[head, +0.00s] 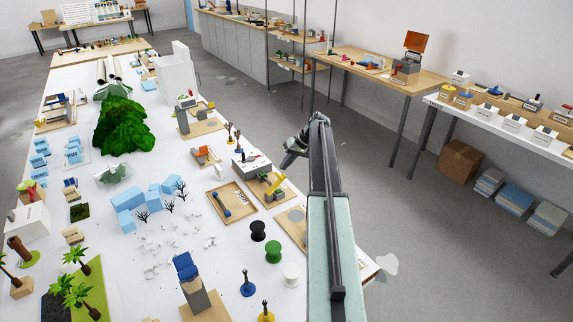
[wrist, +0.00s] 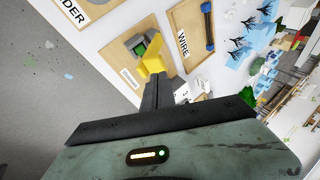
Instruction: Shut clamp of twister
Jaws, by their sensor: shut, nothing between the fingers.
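In the wrist view the twister's yellow lever (wrist: 152,60) stands up beside a grey block with a green part (wrist: 142,44). My gripper (wrist: 157,80) is shut and empty, its dark fingertips at the lower end of the yellow lever in the picture. I cannot tell whether they touch it. In the head view my gripper (head: 292,150) hangs at the end of my arm, above and right of the twister. Whether the clamp is open or shut is unclear.
A wooden tray marked WIRE (wrist: 183,45) with a blue-ended rod lies beside the twister's board. A white box (head: 250,165) stands just behind the twister. Black, green and white spools (head: 273,251) stand nearer on the white table. Grey floor lies to the right.

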